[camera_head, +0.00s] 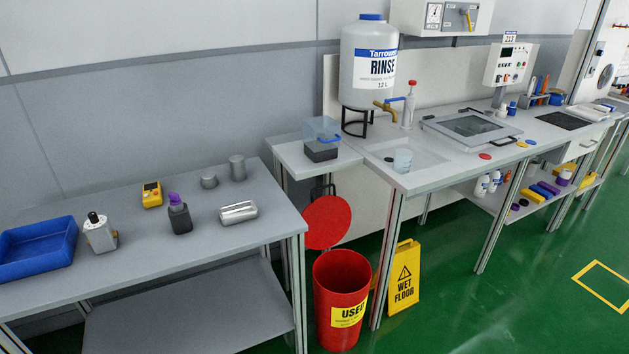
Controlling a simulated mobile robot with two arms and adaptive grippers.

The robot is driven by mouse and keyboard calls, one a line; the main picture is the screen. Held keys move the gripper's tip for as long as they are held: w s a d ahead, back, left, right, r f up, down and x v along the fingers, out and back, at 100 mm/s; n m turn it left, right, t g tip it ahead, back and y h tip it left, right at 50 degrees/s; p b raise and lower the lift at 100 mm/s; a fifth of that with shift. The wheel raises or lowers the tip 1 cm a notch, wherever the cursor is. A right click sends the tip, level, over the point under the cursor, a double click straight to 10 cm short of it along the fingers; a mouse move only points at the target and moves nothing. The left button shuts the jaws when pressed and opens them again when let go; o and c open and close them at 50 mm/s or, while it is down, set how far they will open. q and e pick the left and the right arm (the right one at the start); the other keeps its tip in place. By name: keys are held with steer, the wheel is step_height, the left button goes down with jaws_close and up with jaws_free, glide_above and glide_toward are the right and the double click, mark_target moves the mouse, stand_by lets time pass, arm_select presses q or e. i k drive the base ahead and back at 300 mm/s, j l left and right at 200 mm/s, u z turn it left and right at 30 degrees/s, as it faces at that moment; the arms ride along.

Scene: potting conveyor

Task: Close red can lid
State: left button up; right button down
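The red can (342,302) stands on the green floor between the grey table and the white bench. It carries a yellow label reading USED. Its round red lid (327,222) is tilted up steeply behind the can, so the can's mouth (342,268) is open. A dark handle or bracket shows at the top of the lid. Neither of my grippers shows in the head view.
A yellow wet floor sign (404,277) stands right of the can. The grey table (150,262) on the left holds a blue tray (38,250) and several small items. The white bench (440,178) holds a large rinse tank (368,65). Green floor in front is clear.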

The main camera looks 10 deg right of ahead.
mark_target(328, 218)
steer(key=i+l+u, duration=0.15)
steer(key=u, duration=0.2)
steer(key=i+l+u, duration=0.1)
steer(key=l+u, duration=0.6)
steer(key=i+j, duration=0.05)
